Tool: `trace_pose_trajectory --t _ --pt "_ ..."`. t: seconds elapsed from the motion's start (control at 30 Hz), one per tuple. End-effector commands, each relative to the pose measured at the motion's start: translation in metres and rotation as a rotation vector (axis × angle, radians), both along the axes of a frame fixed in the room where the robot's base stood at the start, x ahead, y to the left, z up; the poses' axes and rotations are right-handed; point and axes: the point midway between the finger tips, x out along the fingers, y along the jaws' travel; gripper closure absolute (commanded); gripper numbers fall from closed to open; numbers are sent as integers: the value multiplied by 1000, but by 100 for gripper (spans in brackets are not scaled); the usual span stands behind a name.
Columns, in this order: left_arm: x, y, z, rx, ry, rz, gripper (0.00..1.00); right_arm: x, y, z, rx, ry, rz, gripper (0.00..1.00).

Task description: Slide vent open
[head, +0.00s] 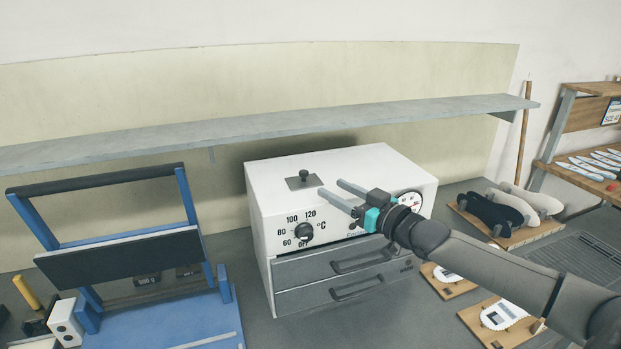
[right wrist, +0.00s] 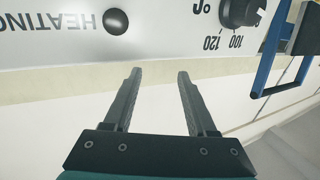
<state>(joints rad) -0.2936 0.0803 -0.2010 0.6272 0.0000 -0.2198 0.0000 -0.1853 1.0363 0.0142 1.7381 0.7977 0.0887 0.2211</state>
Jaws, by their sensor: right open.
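The vent (head: 302,182) is a small dark plate with a black knob (head: 304,174) on the top face of the white oven (head: 390,168). I cannot tell whether it is slid open. My right gripper (head: 331,188) is open with nothing between its fingers. In the head view its fingertips appear just right of the vent, apart from the knob. In the right wrist view the open fingers (right wrist: 150,73) point toward the oven's front panel (right wrist: 165,30), seen upside down, and the vent does not show. My left gripper is not in view.
The oven front has a temperature dial (head: 304,232), a round gauge (head: 411,200) and two grey drawers (head: 335,270). A grey shelf (head: 260,127) runs above and behind the oven. A blue frame (head: 120,240) stands left; dark insole forms (head: 490,210) lie right.

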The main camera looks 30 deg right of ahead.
Motion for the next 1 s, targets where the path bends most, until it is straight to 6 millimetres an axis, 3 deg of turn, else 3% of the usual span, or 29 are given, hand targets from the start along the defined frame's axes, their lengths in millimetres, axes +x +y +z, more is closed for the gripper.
trace_pose_trajectory --t 1.0 --pt "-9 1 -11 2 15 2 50 79 13 0 1 -2 0 43"
